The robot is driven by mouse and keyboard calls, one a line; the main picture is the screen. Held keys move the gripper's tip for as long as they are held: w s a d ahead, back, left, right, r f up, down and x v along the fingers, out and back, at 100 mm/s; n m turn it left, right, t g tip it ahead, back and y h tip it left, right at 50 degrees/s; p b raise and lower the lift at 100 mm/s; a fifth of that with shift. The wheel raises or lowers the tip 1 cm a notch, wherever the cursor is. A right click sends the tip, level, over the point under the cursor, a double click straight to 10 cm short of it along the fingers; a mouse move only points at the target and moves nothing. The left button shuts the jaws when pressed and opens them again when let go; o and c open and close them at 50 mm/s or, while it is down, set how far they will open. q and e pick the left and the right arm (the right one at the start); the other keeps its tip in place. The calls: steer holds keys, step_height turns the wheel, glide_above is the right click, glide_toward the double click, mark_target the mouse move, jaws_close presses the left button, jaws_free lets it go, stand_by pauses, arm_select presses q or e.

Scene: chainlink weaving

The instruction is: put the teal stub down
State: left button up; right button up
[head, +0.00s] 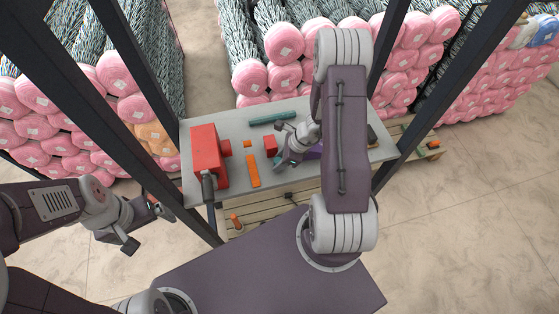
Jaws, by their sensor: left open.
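A long teal piece (272,117) lies near the back edge of the grey bench top (200,128). It is the clearest teal thing in view; I cannot tell whether it is the stub. My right gripper (281,148) is low over the middle of the bench, in front of the teal piece and apart from it. Its jaws are small and partly hidden by its own wrist, so I cannot tell what is between them. My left gripper (146,226) is open and empty, off the bench's left front corner.
A red machine (206,160) stands at the bench's left end. A red block (270,146), an orange bar (253,171) and a small orange piece (247,143) lie beside it. A purple item (315,152) is partly hidden by my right arm. Dark posts frame the bench.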

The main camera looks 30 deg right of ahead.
steer(key=shift+r+p, duration=0.3)
steer(key=shift+p, duration=0.1)
steer(key=p+v, duration=0.3)
steer(key=v, duration=0.8)
steer(key=shift+r+p, duration=0.35)
steer(key=shift+p, duration=0.05)
